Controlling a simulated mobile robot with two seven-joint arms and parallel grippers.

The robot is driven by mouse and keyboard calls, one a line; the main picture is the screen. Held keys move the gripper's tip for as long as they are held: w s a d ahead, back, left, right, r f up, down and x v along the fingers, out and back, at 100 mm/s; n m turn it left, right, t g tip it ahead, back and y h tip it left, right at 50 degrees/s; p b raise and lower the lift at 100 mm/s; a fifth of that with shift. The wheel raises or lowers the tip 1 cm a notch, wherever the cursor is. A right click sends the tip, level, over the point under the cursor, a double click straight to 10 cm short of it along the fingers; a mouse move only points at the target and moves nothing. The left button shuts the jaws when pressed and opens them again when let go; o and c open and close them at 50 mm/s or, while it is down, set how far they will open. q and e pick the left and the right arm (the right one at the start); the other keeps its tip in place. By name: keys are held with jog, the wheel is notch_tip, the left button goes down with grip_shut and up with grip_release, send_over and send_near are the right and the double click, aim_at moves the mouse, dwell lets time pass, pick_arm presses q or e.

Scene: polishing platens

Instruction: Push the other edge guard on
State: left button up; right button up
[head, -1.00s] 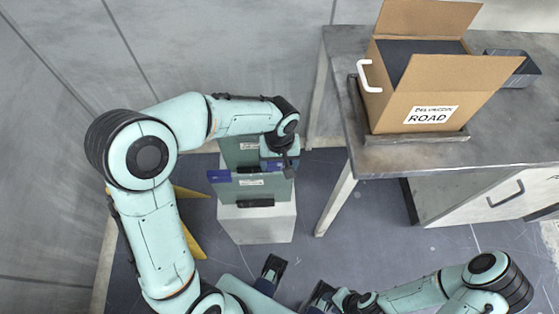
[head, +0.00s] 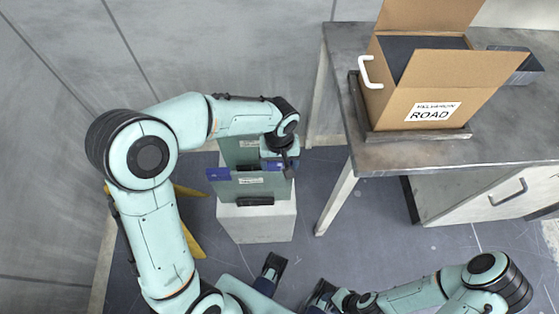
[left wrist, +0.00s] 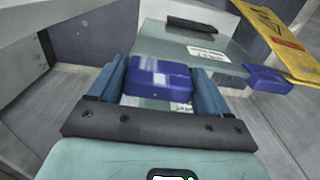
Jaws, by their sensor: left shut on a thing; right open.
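A green platen (head: 240,187) with a white label stands on a pale block, with a second green platen (head: 240,150) behind it. One blue edge guard (head: 218,174) sits at the front platen's left edge; a blue guard also shows at a plate corner in the left wrist view (left wrist: 268,80). My left gripper (head: 284,166) is at the platens' right edge. In the left wrist view (left wrist: 158,90) it is shut on another blue edge guard (left wrist: 158,78), at a labelled plate edge. How far that guard is seated cannot be told. My right gripper (head: 322,294) is open, low in the head view, away from the platens.
The pale block (head: 257,224) stands on the grey floor. To its right is a metal table (head: 500,125) bearing an open cardboard box (head: 392,105) and a grey bin (head: 528,68). A yellow object (head: 192,240) stands left of the block. Floor between block and table is clear.

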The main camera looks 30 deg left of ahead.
pick_arm(q)
jog(key=shift+f+b, duration=1.35)
jog(key=shift+f, duration=0.35)
pick_arm(e)
jog(key=shift+s+f, duration=0.2)
jog(key=shift+f, duration=1.2)
dwell(0.6)
pick_arm(q)
jog(key=o, duration=1)
jog(key=shift+c, duration=0.2)
pick_arm(e)
jog(key=shift+d, duration=0.1)
jog(key=shift+w, duration=0.1)
pick_arm(q)
jog(key=shift+r, duration=0.1)
notch_tip(320, 180, up, 13)
jog(key=p, duration=0.2)
jog(key=shift+r+p, duration=0.2)
jog(key=shift+p, duration=0.1)
pick_arm(e)
jog(key=r, duration=0.1)
jog(key=w+r, duration=0.1)
jog(key=r, duration=0.1)
